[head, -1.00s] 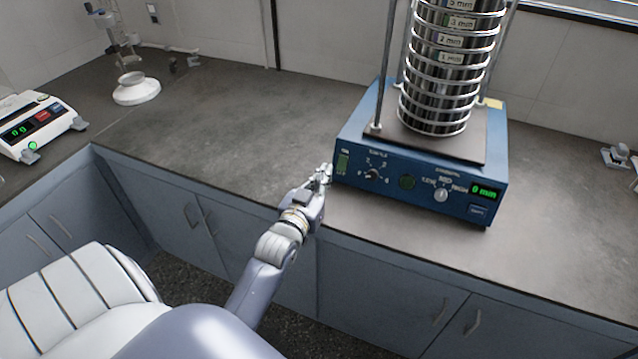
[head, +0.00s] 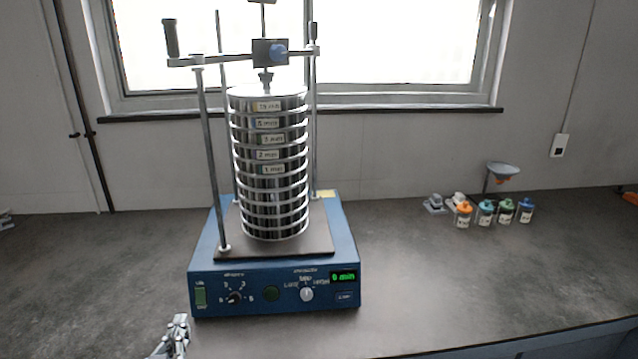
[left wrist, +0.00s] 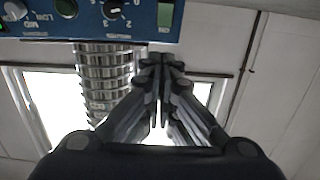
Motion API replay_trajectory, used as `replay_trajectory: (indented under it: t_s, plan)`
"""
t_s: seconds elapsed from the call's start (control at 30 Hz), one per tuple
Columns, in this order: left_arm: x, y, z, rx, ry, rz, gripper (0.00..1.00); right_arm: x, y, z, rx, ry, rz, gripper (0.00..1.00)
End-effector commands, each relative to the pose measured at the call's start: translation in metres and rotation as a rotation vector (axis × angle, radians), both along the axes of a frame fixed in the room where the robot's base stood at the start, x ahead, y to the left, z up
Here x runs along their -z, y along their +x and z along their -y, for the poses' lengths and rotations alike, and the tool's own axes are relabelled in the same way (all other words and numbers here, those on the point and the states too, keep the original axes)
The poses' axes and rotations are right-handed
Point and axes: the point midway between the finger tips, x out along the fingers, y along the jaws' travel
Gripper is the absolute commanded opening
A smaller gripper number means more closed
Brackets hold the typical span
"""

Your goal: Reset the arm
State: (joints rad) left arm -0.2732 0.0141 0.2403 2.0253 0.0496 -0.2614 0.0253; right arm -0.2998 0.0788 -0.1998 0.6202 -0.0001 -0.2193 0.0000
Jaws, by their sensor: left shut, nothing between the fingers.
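My left gripper (head: 178,334) is at the bottom of the head view, in front of the lower left corner of the blue sieve shaker (head: 262,312). It is shut and empty. In the left wrist view its fingers (left wrist: 160,62) are together, pointing toward the shaker's control panel (left wrist: 92,18), which appears upside down. I cannot tell whether the fingertips touch the panel. The shaker carries a tall stack of metal sieves (head: 270,165) under a clamp bar (head: 240,58). Its green display (head: 343,277) reads 0 min. My right gripper is not in view.
Several small jars with coloured lids, one of them orange (head: 464,216), stand at the back right beside a stand with a grey-blue bowl (head: 502,169). The grey worktop (head: 420,280) is clear between them and the shaker. A window (head: 400,45) is behind.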

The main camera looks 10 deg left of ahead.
Motion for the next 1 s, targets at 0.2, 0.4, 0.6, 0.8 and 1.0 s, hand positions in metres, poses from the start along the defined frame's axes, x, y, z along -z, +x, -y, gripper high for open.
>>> replay_trajectory:
  t_s: [0.2, 0.4, 0.6, 0.8, 1.0]
  plan:
    - [0.047, -0.031, 0.045, 0.087, -0.017, -0.279, 0.00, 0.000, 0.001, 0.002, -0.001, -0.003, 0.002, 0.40]
    - [0.095, -0.098, 0.094, 0.184, -0.025, -0.632, 0.00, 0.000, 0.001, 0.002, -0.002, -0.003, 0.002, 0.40]
    - [0.120, -0.168, 0.125, 0.252, -0.019, -0.908, 0.00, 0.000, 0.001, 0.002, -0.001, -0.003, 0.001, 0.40]
    - [0.127, -0.226, 0.141, 0.298, -0.010, -1.104, 0.00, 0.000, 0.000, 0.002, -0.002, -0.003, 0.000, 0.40]
    - [0.152, -0.249, 0.148, 0.319, -0.005, -1.215, 0.00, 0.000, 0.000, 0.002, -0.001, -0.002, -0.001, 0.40]
